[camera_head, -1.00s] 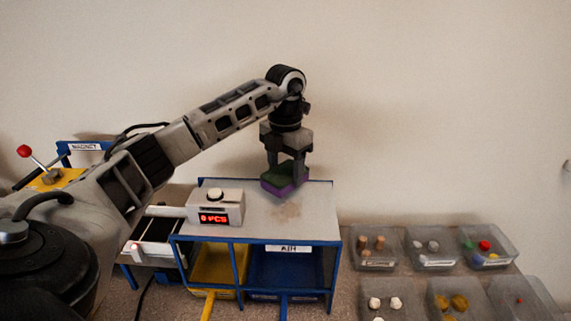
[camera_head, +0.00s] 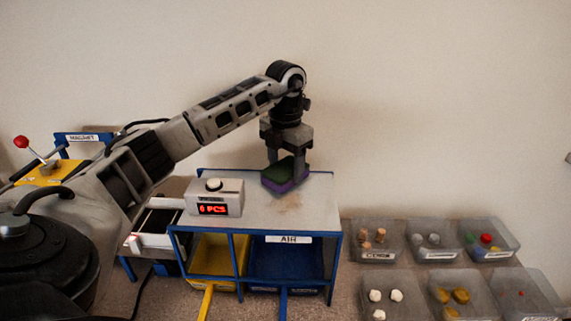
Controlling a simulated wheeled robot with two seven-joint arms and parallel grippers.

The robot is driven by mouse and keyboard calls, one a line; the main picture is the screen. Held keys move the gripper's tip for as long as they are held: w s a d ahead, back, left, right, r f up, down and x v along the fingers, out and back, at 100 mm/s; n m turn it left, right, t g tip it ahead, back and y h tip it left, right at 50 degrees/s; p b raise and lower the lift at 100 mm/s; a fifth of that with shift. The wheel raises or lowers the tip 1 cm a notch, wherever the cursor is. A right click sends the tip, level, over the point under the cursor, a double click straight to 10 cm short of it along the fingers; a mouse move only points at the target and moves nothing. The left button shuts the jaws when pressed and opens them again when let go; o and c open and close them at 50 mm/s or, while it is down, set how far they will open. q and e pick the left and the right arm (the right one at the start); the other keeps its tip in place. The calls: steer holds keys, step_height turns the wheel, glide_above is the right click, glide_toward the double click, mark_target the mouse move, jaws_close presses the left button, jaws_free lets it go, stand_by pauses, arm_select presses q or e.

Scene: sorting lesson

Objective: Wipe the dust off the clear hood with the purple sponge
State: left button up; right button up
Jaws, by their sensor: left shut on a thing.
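The purple sponge (camera_head: 283,186) has a dark green upper layer and is held between the fingers of my left gripper (camera_head: 287,166). The gripper is shut on it and points down. The sponge is at the top of the blue-framed air station, over the rear middle of the clear hood (camera_head: 245,212). It looks to be touching the hood, or very close to it. A brownish dust patch (camera_head: 289,205) shows on the hood just in front of the sponge. The hood under the sponge is hidden. My right gripper is not in view.
A counter box with a red display (camera_head: 213,209) stands at the hood's left. Yellow (camera_head: 213,254) and blue (camera_head: 285,262) bins sit below the hood. Several clear trays of small parts, one with corks (camera_head: 375,255), stand on the right. A magnet station with a red-knobbed lever (camera_head: 22,142) is far left.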

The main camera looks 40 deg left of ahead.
mark_target(285, 177)
arm_select(q)
steer(key=shift+f+b, duration=0.4)
steer(key=shift+f, duration=0.45)
steer(key=shift+s+d+r+p, duration=0.1)
steer(key=shift+s+d+p, duration=0.2)
steer(key=shift+s+d, duration=0.9)
steer(key=shift+s+d+f, duration=0.1)
steer(key=shift+s+d, duration=0.5)
steer(key=shift+s, duration=0.25)
steer(key=shift+s+d+f, duration=0.1)
steer(key=shift+s+d, duration=0.45)
steer(key=shift+s, duration=0.25)
steer(key=shift+s+d, duration=1.1)
steer(key=shift+s, duration=0.2)
steer(key=shift+w+a+r, duration=0.15)
steer(key=shift+w+a, duration=0.85)
steer(key=shift+w, duration=0.25)
steer(key=shift+w+a, duration=1.3)
steer(key=shift+w, duration=0.2)
steer(key=shift+w+a+p, duration=0.5)
steer(key=shift+w+a, duration=0.7)
steer(key=shift+w, duration=0.2)
